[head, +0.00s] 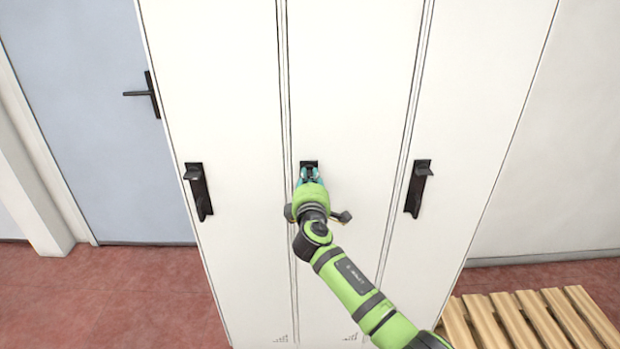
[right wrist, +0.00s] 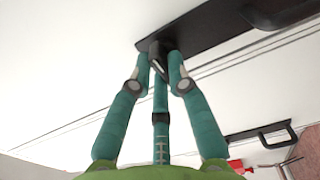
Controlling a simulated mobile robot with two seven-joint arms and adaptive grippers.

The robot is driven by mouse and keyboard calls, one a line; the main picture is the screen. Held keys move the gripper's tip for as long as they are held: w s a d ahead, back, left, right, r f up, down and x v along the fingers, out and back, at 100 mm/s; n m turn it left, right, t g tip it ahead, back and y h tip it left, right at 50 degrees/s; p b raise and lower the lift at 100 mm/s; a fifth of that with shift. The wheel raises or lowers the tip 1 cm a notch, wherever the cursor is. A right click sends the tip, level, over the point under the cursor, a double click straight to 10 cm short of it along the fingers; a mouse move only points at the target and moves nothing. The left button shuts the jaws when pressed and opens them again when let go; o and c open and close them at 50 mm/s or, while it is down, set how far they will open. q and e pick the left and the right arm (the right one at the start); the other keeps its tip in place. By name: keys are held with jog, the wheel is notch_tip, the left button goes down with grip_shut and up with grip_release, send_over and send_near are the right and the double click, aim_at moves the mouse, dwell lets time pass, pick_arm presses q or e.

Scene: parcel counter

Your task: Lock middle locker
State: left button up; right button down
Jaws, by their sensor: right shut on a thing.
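The middle locker (head: 348,90) is a tall white door, and it looks closed. Its black handle (head: 309,163) is at mid-height near the door's left edge, mostly hidden behind my right gripper (head: 310,174). In the right wrist view, the teal fingers of the right gripper (right wrist: 162,62) are closed around a small dark part that sticks out from the black handle plate (right wrist: 205,22). Whether that part is turned is hard to tell. My left gripper is not in view.
The left locker has a black handle (head: 198,190), and the right locker has one too (head: 418,188). A blue-grey door (head: 90,90) stands at the left. A slatted wooden pallet (head: 530,322) lies on the red floor at the lower right.

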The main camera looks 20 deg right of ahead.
jog(key=c, duration=1.2)
grip_release()
jog(key=v, duration=1.2)
